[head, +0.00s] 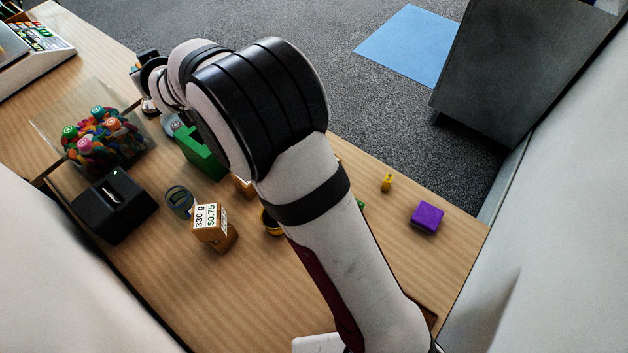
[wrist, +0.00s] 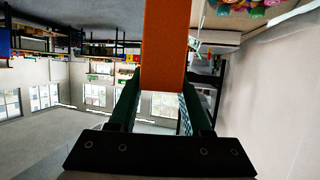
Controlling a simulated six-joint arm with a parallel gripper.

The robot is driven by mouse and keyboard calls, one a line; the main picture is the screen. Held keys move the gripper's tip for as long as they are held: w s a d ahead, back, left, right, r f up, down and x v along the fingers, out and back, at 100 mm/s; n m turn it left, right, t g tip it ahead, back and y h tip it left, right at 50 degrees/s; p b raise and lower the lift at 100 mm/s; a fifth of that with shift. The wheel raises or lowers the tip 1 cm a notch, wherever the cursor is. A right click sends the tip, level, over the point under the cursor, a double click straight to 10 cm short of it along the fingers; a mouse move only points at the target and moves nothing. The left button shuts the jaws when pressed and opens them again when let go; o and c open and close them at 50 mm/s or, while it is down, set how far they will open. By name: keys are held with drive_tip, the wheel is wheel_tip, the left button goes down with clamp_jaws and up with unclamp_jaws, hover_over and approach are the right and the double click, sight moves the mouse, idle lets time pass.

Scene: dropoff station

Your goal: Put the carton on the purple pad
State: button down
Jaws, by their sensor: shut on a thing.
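In the wrist view my gripper (wrist: 165,82) is shut on an orange box-shaped thing (wrist: 166,45), which looks like the carton. It sticks out past the fingertips and runs off the top edge of the picture. In the head view my arm hides most of the gripper, and I cannot make out the held thing there. The purple pad (head: 427,217) is a small, thick square near the right end of the wooden table. Its top looks bare. My gripper end is far from it, towards the table's upper left.
A clear bin of colourful pieces (head: 105,140), a black box (head: 114,205), a price-labelled brown box (head: 213,228) and a green box (head: 198,152) stand on the left. A small yellow item (head: 387,182) lies near the pad. My arm covers the table's middle.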

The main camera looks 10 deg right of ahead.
drive_tip(key=w+d+r+m+t+h, duration=0.1)
drive_tip(key=d+m+h, duration=0.4)
drive_tip(key=d, duration=0.8)
drive_tip(key=w+d+r+m+t+h, duration=0.15)
drive_tip(key=d+m+h, duration=0.3)
drive_tip(key=d, duration=0.85)
drive_tip(key=s+d+f+m+g+h, duration=0.1)
drive_tip(key=s+d+m+g+h, duration=0.3)
drive_tip(key=d, duration=0.7)
drive_tip(key=s+d+f+m+g+h, duration=0.2)
drive_tip(key=s+d+m+g+h, duration=0.25)
drive_tip(key=s+d, duration=0.65)
drive_tip(key=s+d+f+m+g+h, duration=0.25)
drive_tip(key=s+d+m+g, duration=0.4)
drive_tip(key=s, duration=0.75)
drive_tip(key=shift+t, duration=0.55)
wheel_tip(320, 180, down, 13)
drive_tip(key=shift+d+r, duration=0.1)
drive_tip(key=shift+r, duration=0.05)
drive_tip(key=shift+c, duration=1.7)
unclamp_jaws()
